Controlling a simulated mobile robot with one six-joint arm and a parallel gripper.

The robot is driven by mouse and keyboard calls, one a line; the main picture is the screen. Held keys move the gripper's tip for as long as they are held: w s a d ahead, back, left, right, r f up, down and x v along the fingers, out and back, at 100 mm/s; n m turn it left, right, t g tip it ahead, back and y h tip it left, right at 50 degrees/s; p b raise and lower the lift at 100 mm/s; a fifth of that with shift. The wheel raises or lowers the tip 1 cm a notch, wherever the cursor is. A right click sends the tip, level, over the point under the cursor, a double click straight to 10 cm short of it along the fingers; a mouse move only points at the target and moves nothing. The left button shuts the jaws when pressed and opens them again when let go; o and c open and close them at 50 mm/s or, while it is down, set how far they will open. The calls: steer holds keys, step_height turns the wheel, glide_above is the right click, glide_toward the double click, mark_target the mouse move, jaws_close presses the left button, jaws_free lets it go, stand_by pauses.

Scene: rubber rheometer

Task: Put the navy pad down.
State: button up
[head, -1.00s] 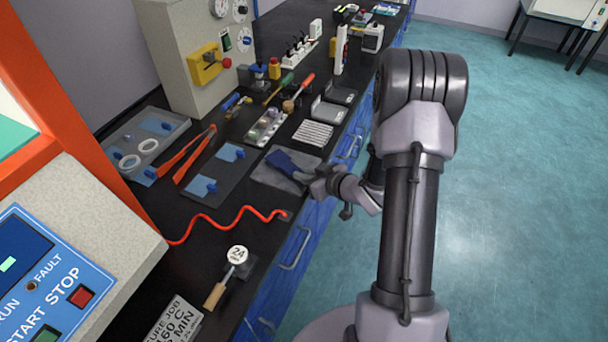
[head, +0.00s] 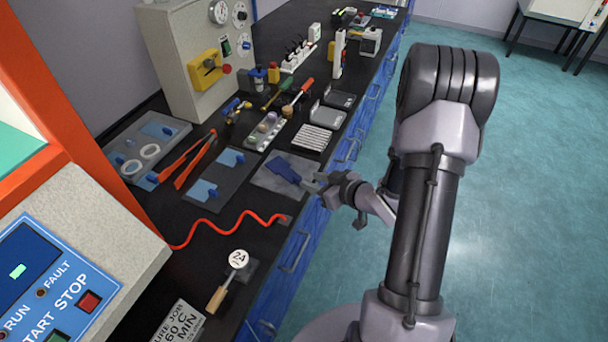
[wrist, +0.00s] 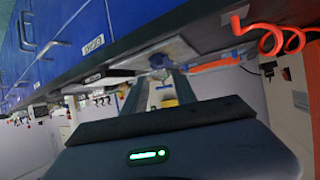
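The navy pad (head: 283,168) lies on the grey mat (head: 268,182) near the front edge of the black bench. My gripper (head: 310,182) is just to the right of the pad, low over the bench's front edge. Its fingers look parted, and they seem clear of the pad's near end. In the wrist view the two fingers of my gripper (wrist: 165,88) stand apart with a gap between them. The blue end of the pad (wrist: 160,61) shows just beyond the fingertips, under the pale mat (wrist: 178,48) in this tilted picture.
A dark plate with blue-handled pieces (head: 217,178) lies left of the mat, and a ribbed white block (head: 311,138) behind it. A red coiled cord (head: 235,222) runs in front. Free floor lies right.

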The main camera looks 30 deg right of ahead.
steer(key=p+v, duration=0.2)
steer(key=v, duration=0.4)
step_height(320, 180, up, 16)
steer(key=a+m+g+h, duration=0.1)
steer(key=m+g+h, duration=0.25)
steer(key=h, duration=0.35)
steer(key=s+a+r+m+g+y, duration=0.1)
steer(key=s+a+r+m+y, duration=0.1)
steer(key=s+a, duration=0.6)
steer(key=s+a+r+m+g+y, duration=0.1)
steer(key=s+a+r+m+y, duration=0.1)
steer(key=s+a+r, duration=0.3)
steer(key=s+a+y, duration=0.1)
steer(key=s+a, duration=0.3)
steer(key=a, duration=0.3)
steer(key=shift+s+a+g+y, duration=0.25)
steer(key=shift+a+g+y, duration=0.05)
steer(key=shift+g+y, duration=0.1)
